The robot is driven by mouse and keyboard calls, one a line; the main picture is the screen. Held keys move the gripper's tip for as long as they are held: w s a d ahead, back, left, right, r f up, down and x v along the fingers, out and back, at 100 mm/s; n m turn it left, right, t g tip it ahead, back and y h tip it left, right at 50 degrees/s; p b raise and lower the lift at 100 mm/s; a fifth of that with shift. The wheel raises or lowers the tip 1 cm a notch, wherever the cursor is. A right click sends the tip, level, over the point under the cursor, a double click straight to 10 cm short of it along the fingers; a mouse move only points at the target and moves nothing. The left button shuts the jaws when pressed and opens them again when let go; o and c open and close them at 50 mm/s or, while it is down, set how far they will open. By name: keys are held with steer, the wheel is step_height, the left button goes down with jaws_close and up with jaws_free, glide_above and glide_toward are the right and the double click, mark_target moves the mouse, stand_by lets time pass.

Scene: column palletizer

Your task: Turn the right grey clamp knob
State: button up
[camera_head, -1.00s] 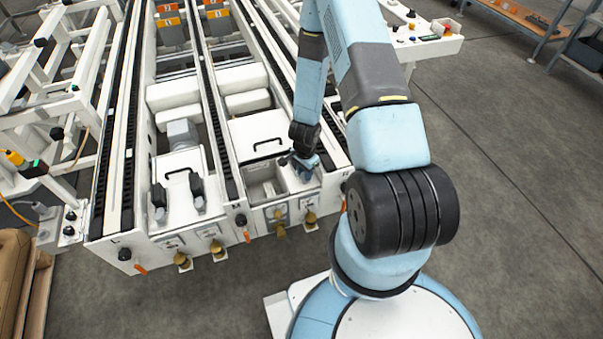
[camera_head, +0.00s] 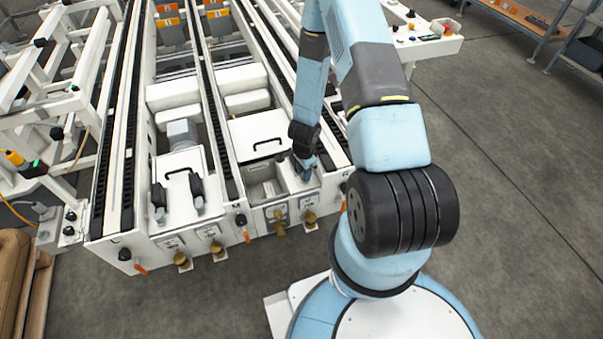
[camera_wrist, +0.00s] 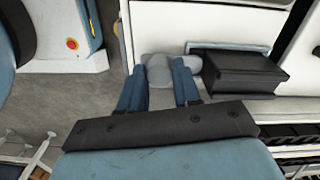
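The right grey clamp knob (camera_wrist: 158,70) is a lobed grey knob in the wrist view, beside a black block on the white machine. My gripper (camera_wrist: 158,77) has its two blue fingers on either side of the knob, and they appear to press on it. One grey lobe sticks out past the right finger. In the head view my gripper (camera_head: 305,170) points down into the front right bay of the machine, where it hides the knob. The left clamp area shows two dark upright handles (camera_head: 196,192).
The white machine frame (camera_head: 163,238) has long dark rails and walls around the bay. A white lid with a black handle (camera_head: 267,143) lies just behind the bay. Brass-coloured fittings (camera_head: 280,229) stick out of its front. The floor on the right is open.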

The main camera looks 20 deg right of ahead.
steer(key=o, duration=0.4)
steer(key=shift+r, duration=6.8)
